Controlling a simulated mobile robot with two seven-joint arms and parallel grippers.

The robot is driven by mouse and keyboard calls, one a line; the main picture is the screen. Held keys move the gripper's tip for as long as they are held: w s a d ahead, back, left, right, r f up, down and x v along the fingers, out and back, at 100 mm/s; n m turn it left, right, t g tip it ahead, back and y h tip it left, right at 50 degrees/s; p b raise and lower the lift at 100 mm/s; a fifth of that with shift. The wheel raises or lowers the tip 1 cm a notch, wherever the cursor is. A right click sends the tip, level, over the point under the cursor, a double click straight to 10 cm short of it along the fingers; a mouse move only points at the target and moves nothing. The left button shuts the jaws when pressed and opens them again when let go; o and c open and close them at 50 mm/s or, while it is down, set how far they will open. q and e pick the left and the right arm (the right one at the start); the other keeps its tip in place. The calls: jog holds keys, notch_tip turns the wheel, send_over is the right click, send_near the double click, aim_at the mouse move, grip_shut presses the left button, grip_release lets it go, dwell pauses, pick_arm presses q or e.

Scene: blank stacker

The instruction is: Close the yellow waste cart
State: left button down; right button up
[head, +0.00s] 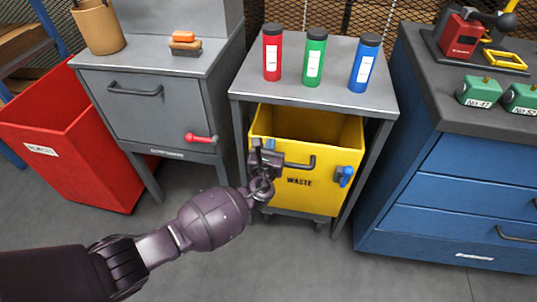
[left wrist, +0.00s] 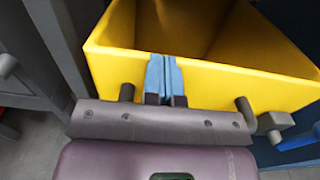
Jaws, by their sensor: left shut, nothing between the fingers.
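The yellow waste cart (head: 323,190) stands under a grey table, its front marked WASTE, its open top partly showing below the tabletop. Its front wall and empty-looking inside also fill the left wrist view (left wrist: 215,92). A dark bar handle (head: 301,164) is on its front, with a blue latch (head: 345,175) to the right. My left gripper (head: 269,145) is shut and empty at the upper left of the cart's front. In the left wrist view its blue fingertips (left wrist: 164,75) are together at the cart's front rim; I cannot tell whether they touch it. My right gripper is not seen.
The grey table (head: 305,90) above the cart holds red, green and blue bottles. A grey cabinet (head: 145,105) with a red handle and a red bin (head: 75,150) stand left. A blue drawer cabinet (head: 455,165) stands close on the right. The floor in front is clear.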

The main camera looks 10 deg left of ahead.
pick_arm(q)
jog(key=shift+w+a+r, duration=0.1)
jog(key=shift+w+r, duration=0.2)
jog(key=shift+r, duration=0.05)
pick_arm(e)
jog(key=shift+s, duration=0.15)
pick_arm(q)
jog(key=shift+s, duration=0.1)
jog(key=s+p, duration=0.2)
jog(key=s, duration=0.9)
jog(key=shift+f+p, duration=0.35)
jog(key=shift+p, duration=0.05)
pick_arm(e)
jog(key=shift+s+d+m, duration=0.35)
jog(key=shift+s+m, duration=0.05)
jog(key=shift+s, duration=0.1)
